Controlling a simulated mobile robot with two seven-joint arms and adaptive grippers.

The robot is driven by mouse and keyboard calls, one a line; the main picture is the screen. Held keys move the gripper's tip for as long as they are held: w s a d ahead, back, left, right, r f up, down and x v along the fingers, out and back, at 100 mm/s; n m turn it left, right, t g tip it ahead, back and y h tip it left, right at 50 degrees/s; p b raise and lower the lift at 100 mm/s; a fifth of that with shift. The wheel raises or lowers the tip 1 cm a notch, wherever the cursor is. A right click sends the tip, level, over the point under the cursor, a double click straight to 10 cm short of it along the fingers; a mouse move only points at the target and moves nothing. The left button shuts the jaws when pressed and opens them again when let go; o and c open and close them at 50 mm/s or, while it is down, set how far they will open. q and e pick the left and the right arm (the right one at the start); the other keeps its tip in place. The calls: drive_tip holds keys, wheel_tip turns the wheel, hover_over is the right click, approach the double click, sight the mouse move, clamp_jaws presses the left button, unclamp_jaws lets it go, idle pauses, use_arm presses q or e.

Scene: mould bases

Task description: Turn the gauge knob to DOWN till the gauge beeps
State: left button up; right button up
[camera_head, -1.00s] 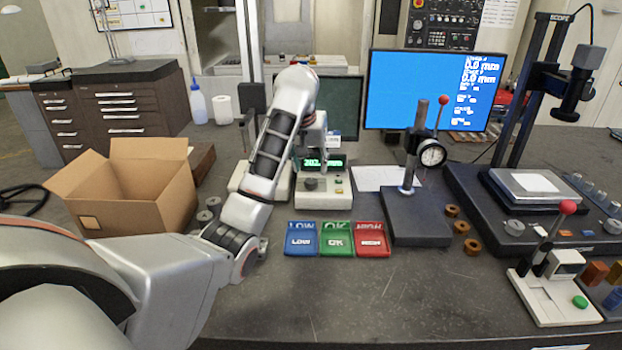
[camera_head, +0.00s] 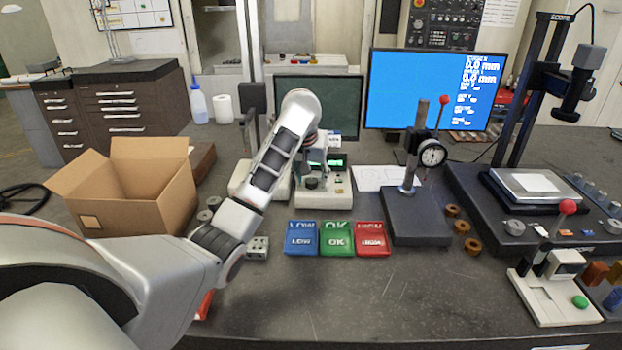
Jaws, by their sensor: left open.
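The gauge (camera_head: 335,199) is a white box with a green-lit display (camera_head: 338,162) in the middle of the bench. Its dark round knob (camera_head: 311,183) is on the front left of its top. My left arm reaches in from the left, and my left gripper (camera_head: 313,172) points down just above the knob. The gripper is open and small in view; I cannot tell whether its fingers touch the knob or straddle it. The gripper covers part of the display, so its reading cannot be made out. My right gripper is not in view.
Blue LOW (camera_head: 301,241), green OK and red HIGH (camera_head: 372,241) trays lie in front of the gauge. A dial-indicator stand (camera_head: 415,218) is to the right, an open cardboard box (camera_head: 135,205) to the left. A small metal block (camera_head: 257,247) lies beside my forearm.

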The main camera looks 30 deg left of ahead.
use_arm(q)
drive_tip(key=c, duration=1.1)
